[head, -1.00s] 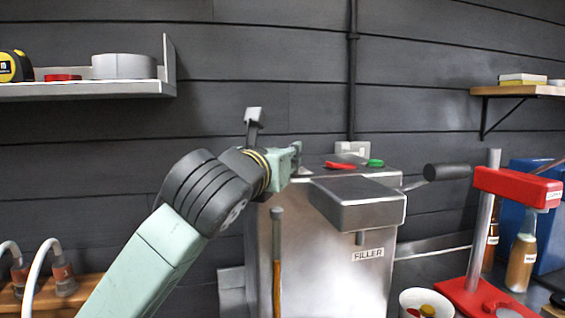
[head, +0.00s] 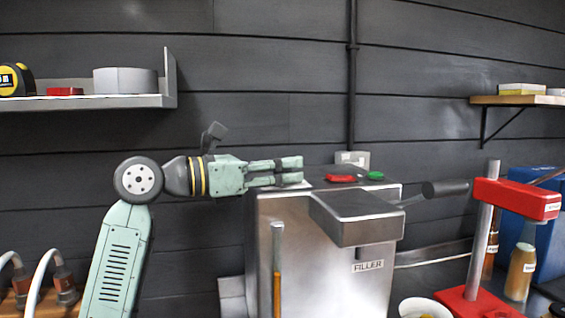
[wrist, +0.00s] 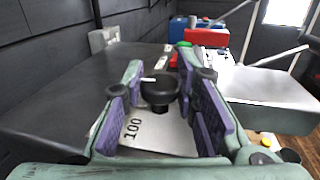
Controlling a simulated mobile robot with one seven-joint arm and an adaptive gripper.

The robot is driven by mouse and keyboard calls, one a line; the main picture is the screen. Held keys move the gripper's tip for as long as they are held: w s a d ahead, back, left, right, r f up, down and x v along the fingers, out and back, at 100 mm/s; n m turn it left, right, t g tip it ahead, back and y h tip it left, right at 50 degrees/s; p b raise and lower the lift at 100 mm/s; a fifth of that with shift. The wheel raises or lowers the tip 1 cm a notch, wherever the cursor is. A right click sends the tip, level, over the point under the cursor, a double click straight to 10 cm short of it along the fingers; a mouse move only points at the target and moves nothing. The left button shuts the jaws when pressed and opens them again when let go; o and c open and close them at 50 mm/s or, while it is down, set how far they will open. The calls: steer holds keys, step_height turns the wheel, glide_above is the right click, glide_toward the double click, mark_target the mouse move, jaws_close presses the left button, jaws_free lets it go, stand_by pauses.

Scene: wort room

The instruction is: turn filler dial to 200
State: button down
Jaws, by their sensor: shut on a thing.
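The filler (head: 330,260) is a steel machine with a FILLER label on its front. In the wrist view its dial (wrist: 158,88) is a round black knob with a short white mark, above a pale scale plate (wrist: 160,140). The number 100 shows on the plate's near left; I cannot see a 200. My gripper (head: 290,171) reaches in level from the left over the filler's top. Its purple-padded fingers (wrist: 160,105) are shut on the dial, one on each side. The fingers hide most of the dial in the head view.
A red button (head: 340,178) and a green button (head: 376,175) lie behind the dial on the filler's top. A black-handled lever (head: 445,188) sticks out right. A red bottle press (head: 515,195) stands at the right. A shelf (head: 90,102) hangs at the upper left.

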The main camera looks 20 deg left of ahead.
steer(key=shift+m+g+h, duration=0.5)
steer(key=shift+g, duration=0.1)
steer(key=c, duration=1.3)
jaws_free()
steer(key=v, duration=1.2)
steer(key=shift+s, duration=0.1)
